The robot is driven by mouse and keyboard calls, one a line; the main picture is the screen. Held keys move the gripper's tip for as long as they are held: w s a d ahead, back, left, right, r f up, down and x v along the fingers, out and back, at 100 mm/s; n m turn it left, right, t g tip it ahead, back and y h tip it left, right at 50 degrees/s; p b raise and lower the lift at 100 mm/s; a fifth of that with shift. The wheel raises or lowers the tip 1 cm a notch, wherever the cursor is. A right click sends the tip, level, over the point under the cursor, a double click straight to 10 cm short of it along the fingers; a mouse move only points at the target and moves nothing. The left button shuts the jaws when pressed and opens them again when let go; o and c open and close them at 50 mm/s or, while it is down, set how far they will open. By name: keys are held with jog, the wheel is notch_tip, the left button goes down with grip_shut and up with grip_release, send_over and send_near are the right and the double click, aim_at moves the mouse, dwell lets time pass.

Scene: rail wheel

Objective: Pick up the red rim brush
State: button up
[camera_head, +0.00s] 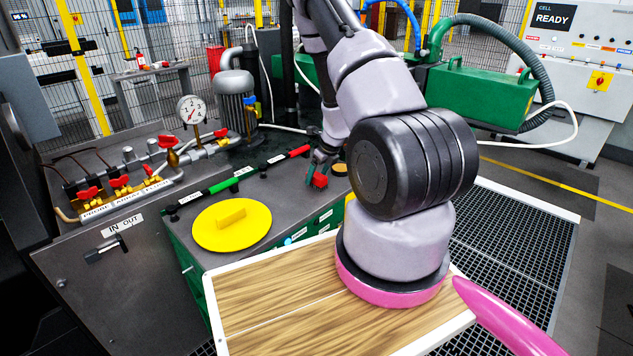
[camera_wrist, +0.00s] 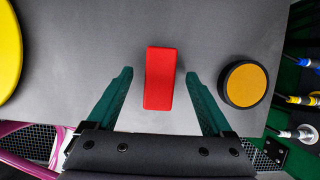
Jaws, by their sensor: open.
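The red rim brush (camera_wrist: 160,78) shows as a plain red block on the grey top of the green cabinet. Its bristles cannot be made out. In the head view a small red part of it (camera_head: 320,181) shows at my fingertips, mostly hidden by the gripper. My gripper (camera_wrist: 160,92) is open, with one teal finger on each side of the block and a clear gap on both sides. It also shows in the head view (camera_head: 319,165), low over the cabinet top. I cannot tell whether the fingertips are level with the block or above it.
A black puck with an orange top (camera_wrist: 245,84) stands close right of my right finger. A yellow disc (camera_head: 231,225) lies at the cabinet's front left. Red-handled (camera_head: 287,160) and green-handled (camera_head: 222,186) bars lie behind it. A pump (camera_head: 236,95) stands at the back.

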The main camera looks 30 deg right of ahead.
aim_at(316, 175)
jog(key=shift+w+a+f, duration=0.1)
jog(key=shift+w+f, duration=0.15)
jog(key=shift+f, duration=0.35)
grip_shut()
notch_tip(316, 175, up, 10)
jog(key=shift+r, duration=0.1)
jog(key=c, duration=0.8)
grip_release()
jog(key=shift+c, duration=0.2)
jog(key=c, duration=0.5)
